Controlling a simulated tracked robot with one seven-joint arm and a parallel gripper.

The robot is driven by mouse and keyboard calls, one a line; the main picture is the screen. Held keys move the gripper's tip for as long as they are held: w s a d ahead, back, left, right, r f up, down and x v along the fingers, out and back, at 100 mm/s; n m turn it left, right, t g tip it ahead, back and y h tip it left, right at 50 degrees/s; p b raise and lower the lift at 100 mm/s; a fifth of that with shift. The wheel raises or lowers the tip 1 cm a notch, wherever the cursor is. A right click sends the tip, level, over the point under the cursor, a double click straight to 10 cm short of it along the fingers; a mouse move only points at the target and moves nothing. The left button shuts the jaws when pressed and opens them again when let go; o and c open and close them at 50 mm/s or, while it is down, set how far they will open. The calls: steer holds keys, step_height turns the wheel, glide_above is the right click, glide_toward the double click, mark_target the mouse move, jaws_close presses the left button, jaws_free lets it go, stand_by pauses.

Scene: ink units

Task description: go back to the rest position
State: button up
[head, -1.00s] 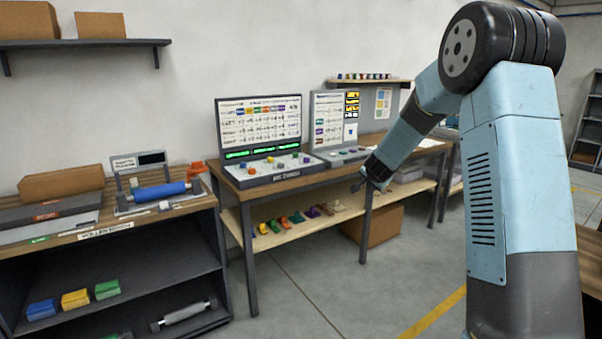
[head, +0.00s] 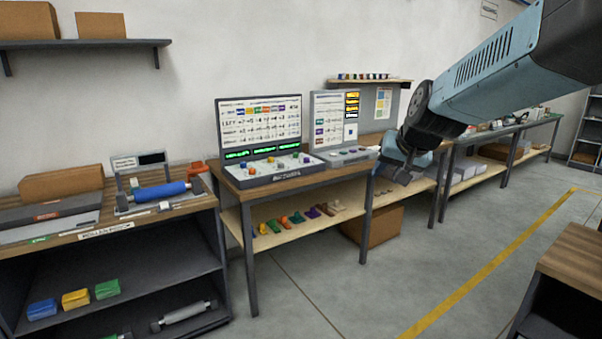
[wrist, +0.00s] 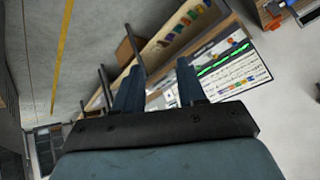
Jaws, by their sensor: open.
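My gripper (head: 399,176) hangs from my blue and black arm near the right end of the board bench, in front of its edge in the head view. In the wrist view my gripper (wrist: 158,85) has its two fingers apart with nothing between them. It looks open and empty. The wrist view is tilted, with the bench shelf and its coloured pieces (wrist: 187,20) beyond the fingers.
The bench (head: 290,179) carries a case with a printed board (head: 259,122) and a second panel (head: 328,120). At left, another bench holds a blue roller (head: 160,192). A cardboard box (head: 373,226) stands under the shelf. The floor (head: 400,290) in front is clear.

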steer(key=s+d+f+n+g+h, duration=0.1)
steer(key=s+d, duration=0.1)
steer(key=s, duration=0.9)
steer(key=s+d+f+n+g, duration=0.1)
steer(key=s, duration=0.9)
steer(key=shift+s+d+f+h, duration=0.2)
steer(key=shift+s+d+h, duration=0.15)
steer(key=shift+d+h, duration=0.05)
